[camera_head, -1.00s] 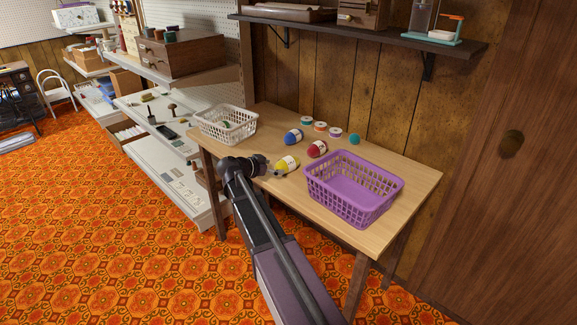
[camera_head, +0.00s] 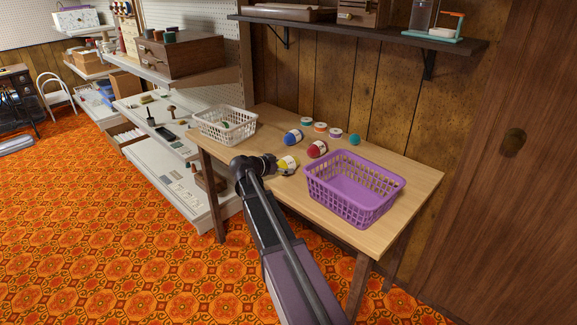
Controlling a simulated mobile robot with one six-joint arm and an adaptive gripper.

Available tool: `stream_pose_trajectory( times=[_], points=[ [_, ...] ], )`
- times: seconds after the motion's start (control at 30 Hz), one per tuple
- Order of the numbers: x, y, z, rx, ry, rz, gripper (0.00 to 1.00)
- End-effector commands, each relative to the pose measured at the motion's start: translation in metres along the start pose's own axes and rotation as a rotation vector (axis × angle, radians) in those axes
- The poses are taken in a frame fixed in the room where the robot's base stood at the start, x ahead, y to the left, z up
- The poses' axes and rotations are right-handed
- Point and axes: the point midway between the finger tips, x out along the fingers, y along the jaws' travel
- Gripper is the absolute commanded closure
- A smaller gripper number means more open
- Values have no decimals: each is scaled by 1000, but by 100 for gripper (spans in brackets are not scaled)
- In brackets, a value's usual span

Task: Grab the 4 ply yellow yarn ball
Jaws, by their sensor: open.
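The yellow yarn ball (camera_head: 288,163) with a white label lies on the wooden table, near its front edge, left of the purple basket. My gripper (camera_head: 276,165) is at the ball's left side, with its fingers low over the table beside or around the ball. It is open. At this size I cannot tell whether the fingers touch the ball. My arm comes up from the bottom of the view and hides part of the table's front edge.
A purple basket (camera_head: 325,190) stands right on the table (camera_head: 395,225). A red yarn ball (camera_head: 317,149) and a blue yarn ball (camera_head: 292,137) lie behind the yellow one. Several small spools and a teal ball (camera_head: 355,139) are farther back. A white basket (camera_head: 225,137) stands left.

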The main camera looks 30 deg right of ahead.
Motion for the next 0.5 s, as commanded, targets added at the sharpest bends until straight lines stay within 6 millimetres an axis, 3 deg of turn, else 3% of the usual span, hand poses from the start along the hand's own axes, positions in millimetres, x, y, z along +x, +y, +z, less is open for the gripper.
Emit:
stream_pose_trajectory(
  times=[0.33, 0.37, 0.5],
  points=[
    [0, 0, 0, 0, 0, 0, 0],
    [0, 0, 0, 0, 0, 0, 6],
    [0, 0, 0, 0, 0, 0, 48]
  ],
)
